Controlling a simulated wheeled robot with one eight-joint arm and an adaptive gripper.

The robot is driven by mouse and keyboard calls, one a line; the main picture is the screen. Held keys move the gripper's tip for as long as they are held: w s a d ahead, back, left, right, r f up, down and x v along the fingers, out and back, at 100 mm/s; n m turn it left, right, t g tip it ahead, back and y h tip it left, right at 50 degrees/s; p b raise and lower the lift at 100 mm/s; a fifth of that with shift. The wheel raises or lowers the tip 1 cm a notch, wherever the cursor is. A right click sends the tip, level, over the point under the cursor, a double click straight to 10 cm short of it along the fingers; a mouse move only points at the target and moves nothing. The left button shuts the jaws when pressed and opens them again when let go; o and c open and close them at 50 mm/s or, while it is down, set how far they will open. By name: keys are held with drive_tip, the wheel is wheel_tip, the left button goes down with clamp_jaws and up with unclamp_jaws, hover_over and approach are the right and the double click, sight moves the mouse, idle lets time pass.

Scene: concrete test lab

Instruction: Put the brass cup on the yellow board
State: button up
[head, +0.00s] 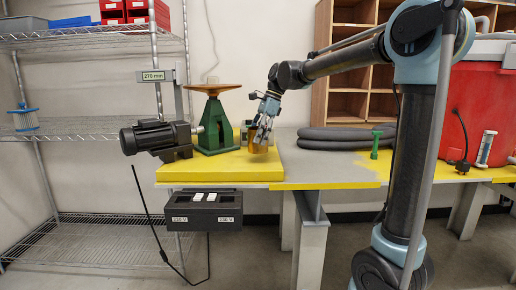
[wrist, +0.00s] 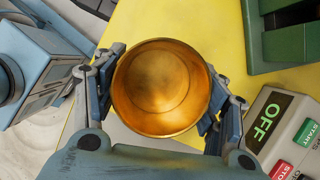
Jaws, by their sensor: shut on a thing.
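The brass cup (wrist: 160,88) is between the two fingers of my gripper (wrist: 160,100) in the wrist view, its round mouth facing the camera. My gripper is shut on it, with a finger on each side. In the head view my gripper (head: 262,130) is over the right part of the yellow board (head: 215,172), and the cup (head: 258,147) shows partly below the fingers. The yellow board lies on the left end of the bench, and it also shows in the wrist view (wrist: 190,22). I cannot tell whether the cup touches the board.
A green stand with a round brown top (head: 213,125) and a dark motor (head: 155,138) are at the board's left and back. A control box marked OFF (wrist: 285,130) is close to my gripper's right in the wrist view.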

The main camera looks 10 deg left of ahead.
sight(258, 146)
drive_tip(key=shift+f, duration=1.95)
drive_tip(key=o, duration=1.6)
drive_tip(key=shift+f, duration=0.1)
drive_tip(key=shift+c, duration=0.2)
